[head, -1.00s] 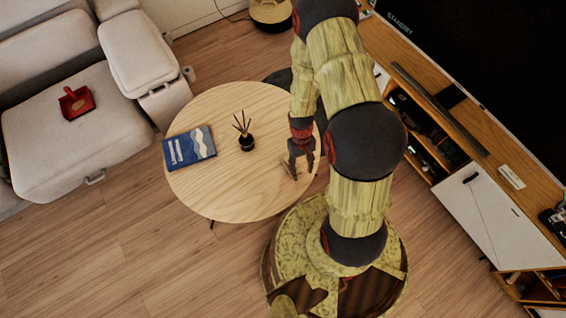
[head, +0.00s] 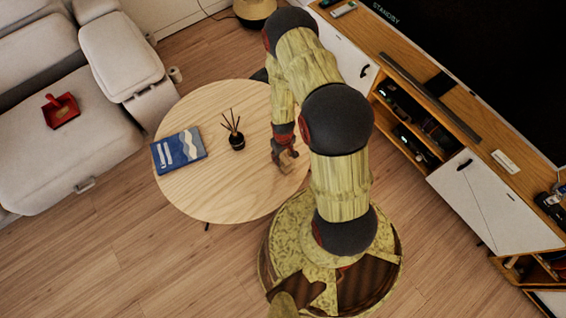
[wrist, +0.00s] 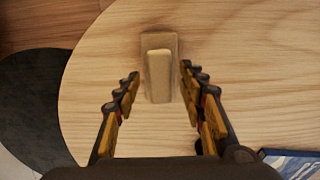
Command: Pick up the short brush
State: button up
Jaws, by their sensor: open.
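The short brush (wrist: 158,75) appears in the wrist view as a small tan, wood-coloured block on the round table (wrist: 250,70). My gripper (wrist: 160,73) is open, with one finger on each side of the brush in that view and gaps on both sides. Whether the fingertips are down at the brush's height is unclear. In the head view my gripper (head: 286,156) is low over the right part of the table, and my arm partly hides that area. The brush is hard to make out there.
A blue patterned book (head: 179,150) and a black reed diffuser (head: 236,139) stand on the table, left of my gripper. A red dustpan (head: 61,111) lies on the sofa (head: 60,155). A TV cabinet (head: 500,200) stands to the right. The front of the table is clear.

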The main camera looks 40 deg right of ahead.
notch_tip(320, 180, down, 2)
jog(key=shift+f, duration=0.1)
jog(key=shift+c, duration=0.4)
grip_shut()
